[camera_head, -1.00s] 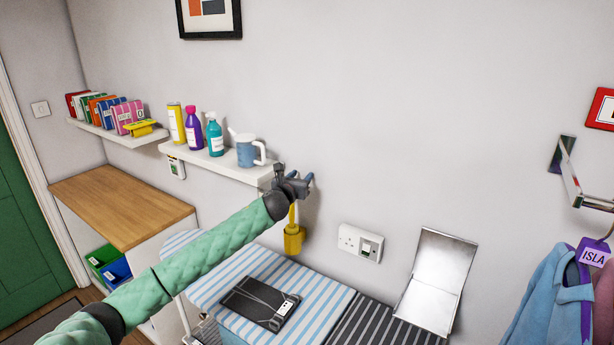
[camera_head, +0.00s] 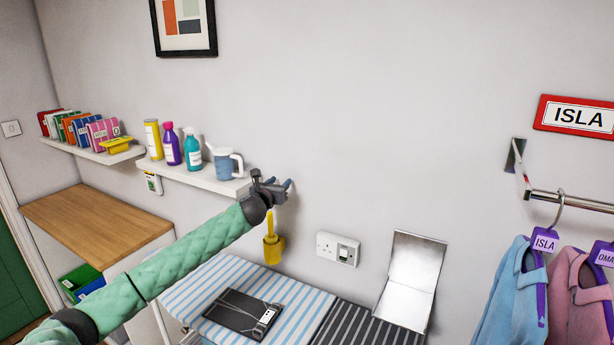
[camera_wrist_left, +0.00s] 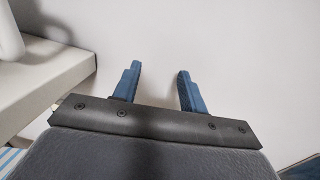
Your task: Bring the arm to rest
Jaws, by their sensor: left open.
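My left gripper (camera_head: 286,184) is raised at the right end of the white bottle shelf (camera_head: 205,177), in front of the wall. In the left wrist view its two blue fingers (camera_wrist_left: 157,88) stand apart with nothing between them, facing the bare wall. The shelf edge (camera_wrist_left: 45,92) shows close by on the left of that view. My green-sleeved left arm (camera_head: 185,255) reaches up from the lower left. My right gripper is not in view.
A yellow object (camera_head: 272,245) hangs below the gripper. Clothes (camera_head: 515,295) hang at right.

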